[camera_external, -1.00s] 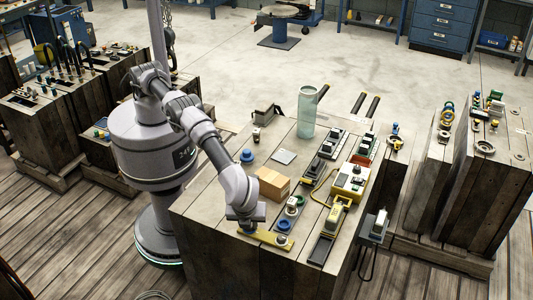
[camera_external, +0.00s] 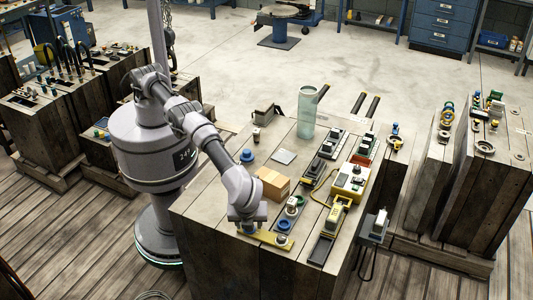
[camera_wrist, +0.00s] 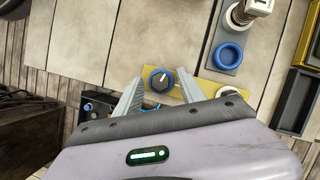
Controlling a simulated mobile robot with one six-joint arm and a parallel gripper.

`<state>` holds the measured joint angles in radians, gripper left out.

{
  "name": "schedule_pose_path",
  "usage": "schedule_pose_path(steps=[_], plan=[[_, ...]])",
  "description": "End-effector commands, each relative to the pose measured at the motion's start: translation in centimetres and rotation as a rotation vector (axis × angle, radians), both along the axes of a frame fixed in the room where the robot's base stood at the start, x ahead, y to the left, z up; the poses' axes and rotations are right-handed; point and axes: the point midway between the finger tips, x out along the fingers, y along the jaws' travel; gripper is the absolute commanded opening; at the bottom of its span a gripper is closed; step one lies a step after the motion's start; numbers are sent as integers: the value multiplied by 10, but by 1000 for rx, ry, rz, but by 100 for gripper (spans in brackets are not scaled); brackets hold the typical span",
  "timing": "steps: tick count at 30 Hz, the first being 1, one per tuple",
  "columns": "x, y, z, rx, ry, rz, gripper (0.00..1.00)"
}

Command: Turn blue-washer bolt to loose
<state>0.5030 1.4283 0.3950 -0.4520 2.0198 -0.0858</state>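A yellow plate (camera_wrist: 186,90) lies on the wooden top, and also shows in the external view (camera_external: 266,239). On it, in the wrist view, sits a round dark bolt head with a blue washer (camera_wrist: 160,80) and a white pointer line slanting to the upper right. My gripper (camera_wrist: 156,82) is open, with one finger on each side of the blue-washer bolt. I cannot tell whether the fingers touch it. In the external view my gripper (camera_external: 246,225) is low over the plate's left end and mostly hides that bolt.
A blue ring (camera_wrist: 228,56) sits on a grey plate right of my gripper. A pale round fitting (camera_wrist: 228,92) is on the yellow plate's right part. A cardboard box (camera_external: 272,184), a glass cylinder (camera_external: 306,112) and switch blocks stand farther back on the crate top.

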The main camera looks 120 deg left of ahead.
Motion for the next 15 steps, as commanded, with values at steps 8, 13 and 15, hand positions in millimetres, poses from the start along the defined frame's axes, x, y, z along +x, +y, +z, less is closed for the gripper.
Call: schedule_pose_path(steps=[8,13,15], plan=[[0,0,12,0,-1,0,47],[-3,1,43,1,3,3,47],[-10,3,42,1,5,6,47]])
